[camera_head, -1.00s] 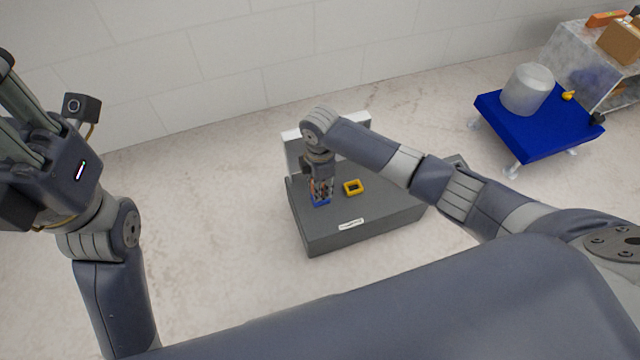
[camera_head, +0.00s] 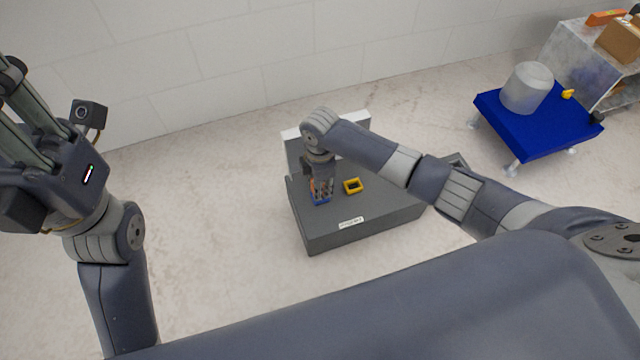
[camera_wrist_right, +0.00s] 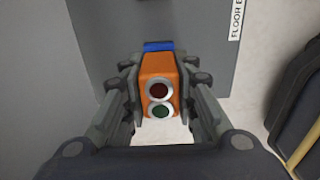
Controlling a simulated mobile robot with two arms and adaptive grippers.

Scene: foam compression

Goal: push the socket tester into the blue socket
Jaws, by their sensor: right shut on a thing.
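The socket tester (camera_wrist_right: 158,66) is an orange block with a dark red and a green round light on its end, in the right wrist view. My right gripper (camera_wrist_right: 158,95) is shut on it, with a finger on each side. In the head view this gripper (camera_head: 321,188) points down over the grey box. The blue socket (camera_head: 321,201) is right under the fingertips and also shows as a blue strip (camera_wrist_right: 159,46) beyond the tester. The tester hides most of it, so I cannot tell how deep the tester sits. My left gripper is raised at the left edge, partly cut off.
A blue cart (camera_head: 530,130) with a grey canister (camera_head: 527,88) is at the right.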

